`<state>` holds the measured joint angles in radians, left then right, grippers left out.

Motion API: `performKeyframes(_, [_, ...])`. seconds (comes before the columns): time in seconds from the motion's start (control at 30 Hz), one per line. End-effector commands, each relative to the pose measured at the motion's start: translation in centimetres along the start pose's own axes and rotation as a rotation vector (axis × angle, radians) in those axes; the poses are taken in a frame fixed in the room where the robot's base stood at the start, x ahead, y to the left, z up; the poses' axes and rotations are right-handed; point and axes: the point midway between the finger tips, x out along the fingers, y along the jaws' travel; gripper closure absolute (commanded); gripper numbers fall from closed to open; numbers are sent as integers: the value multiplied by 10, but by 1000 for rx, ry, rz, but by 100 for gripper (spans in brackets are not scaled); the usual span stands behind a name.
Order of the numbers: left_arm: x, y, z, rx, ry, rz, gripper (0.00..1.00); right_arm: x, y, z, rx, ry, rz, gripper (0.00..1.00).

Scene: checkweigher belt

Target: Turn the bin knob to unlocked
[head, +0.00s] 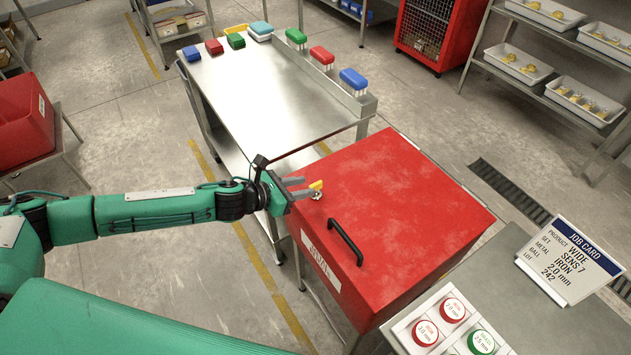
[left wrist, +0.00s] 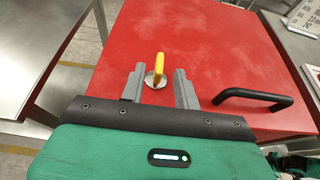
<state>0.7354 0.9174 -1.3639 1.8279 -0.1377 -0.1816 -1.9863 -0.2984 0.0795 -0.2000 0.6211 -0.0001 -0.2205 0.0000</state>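The bin knob (left wrist: 159,66) is a yellow handle on a round metal base, on top of the red bin (head: 390,190). It also shows in the head view (head: 316,186). My left gripper (head: 300,188) is open at the knob. In the left wrist view its two grey fingers (left wrist: 158,84) stand apart, one on each side of the knob's base, with gaps visible. The yellow handle points away from the gripper in that view. I see no lock markings by the knob. My right gripper is not in view.
A black bar handle (head: 345,242) stands up from the bin near the gripper. A steel table (head: 270,100) with several coloured blocks is behind the bin. A job card (head: 570,262) and a tray of round pucks (head: 405,330) sit on the right bench.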

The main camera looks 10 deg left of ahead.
Motion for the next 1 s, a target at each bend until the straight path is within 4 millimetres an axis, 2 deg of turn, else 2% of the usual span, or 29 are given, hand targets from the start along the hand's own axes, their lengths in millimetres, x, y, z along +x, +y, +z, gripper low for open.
performKeyframes(0.1, [20,-1,1,-1,-1,-1,68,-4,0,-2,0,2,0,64])
performKeyframes(0.3, [42,0,1,-2,-1,0,68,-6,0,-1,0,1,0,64])
performKeyframes(0.5, [50,0,0,0,0,1,68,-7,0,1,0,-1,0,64])
performKeyframes(0.73, [51,0,0,0,0,1,68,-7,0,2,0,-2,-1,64])
performKeyframes(0.77, [51,0,0,0,0,1,70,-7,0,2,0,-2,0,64])
performKeyframes(0.9, [51,0,0,-1,0,1,98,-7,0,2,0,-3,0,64])
performKeyframes(1.0, [51,0,0,-1,0,1,100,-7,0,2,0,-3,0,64])
